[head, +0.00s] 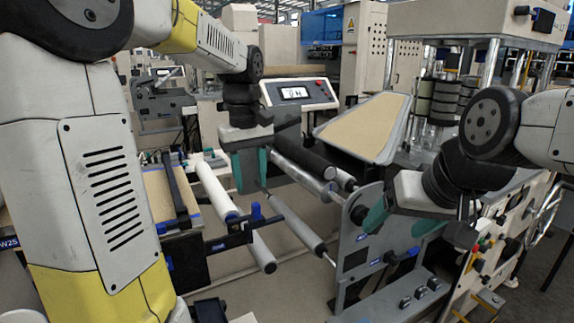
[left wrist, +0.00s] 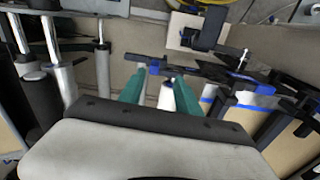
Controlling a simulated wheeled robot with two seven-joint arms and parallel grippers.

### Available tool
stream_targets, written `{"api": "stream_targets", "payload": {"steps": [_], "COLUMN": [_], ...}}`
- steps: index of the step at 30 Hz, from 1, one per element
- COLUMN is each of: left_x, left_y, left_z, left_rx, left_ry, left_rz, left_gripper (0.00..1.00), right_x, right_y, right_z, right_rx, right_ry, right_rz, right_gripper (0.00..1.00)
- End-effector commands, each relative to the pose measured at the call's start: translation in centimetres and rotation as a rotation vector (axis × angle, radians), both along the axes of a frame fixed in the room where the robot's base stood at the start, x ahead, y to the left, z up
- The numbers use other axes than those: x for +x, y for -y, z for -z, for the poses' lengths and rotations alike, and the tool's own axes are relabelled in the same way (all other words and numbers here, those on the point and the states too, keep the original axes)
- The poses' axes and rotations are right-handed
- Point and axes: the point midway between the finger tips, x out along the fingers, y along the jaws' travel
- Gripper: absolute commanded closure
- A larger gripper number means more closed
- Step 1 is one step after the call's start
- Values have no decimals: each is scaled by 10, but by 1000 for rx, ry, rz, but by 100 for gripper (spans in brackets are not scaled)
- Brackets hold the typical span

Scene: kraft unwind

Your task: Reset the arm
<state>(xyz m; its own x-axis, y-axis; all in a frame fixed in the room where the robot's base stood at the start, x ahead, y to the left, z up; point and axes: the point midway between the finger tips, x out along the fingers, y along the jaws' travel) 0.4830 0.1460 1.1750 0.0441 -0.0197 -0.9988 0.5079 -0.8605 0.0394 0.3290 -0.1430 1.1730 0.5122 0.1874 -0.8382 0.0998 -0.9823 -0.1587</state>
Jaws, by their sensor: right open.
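My left gripper (head: 251,188) has teal fingers pointing down above the rollers near the middle of the head view. In the left wrist view its two fingers (left wrist: 161,80) stand apart with nothing held; a white roller end shows in the gap, beyond them. My right gripper (head: 402,225) is at the right of the head view, in front of the grey side plate (head: 362,240). Its teal fingers are spread apart and I see nothing between them. The lower part of my right gripper overlaps the machine in the picture, so contact there is hard to judge.
A long white roller (head: 215,187) runs beside the left gripper. A black roller (head: 305,157) and a thinner grey roller (head: 297,225) lie to its right. A control panel with a display (head: 298,93) stands behind. A machine with knobs (head: 490,245) fills the right side.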

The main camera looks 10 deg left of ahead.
Motion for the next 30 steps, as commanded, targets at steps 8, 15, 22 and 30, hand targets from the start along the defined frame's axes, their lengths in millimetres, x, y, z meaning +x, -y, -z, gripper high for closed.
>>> {"api": "stream_targets", "payload": {"steps": [8, 15, 22, 30], "left_x": [-83, -137, -154, -154], "left_y": [-2, 2, 4, 4], "left_z": [-17, -6, 2, 2], "left_rx": [-51, -25, -1, 0], "left_ry": [262, 472, 546, 548], "left_rz": [283, 491, 565, 568], "left_gripper": [60, 60, 60, 60], "right_x": [0, 0, 0, 0], "right_y": [0, 0, 0, 0], "right_z": [0, 0, 0, 0], "right_rx": [0, 0, 0, 0], "right_ry": [0, 0, 0, 0], "right_rz": [0, 0, 0, 0], "right_gripper": [26, 26, 26, 26]}}
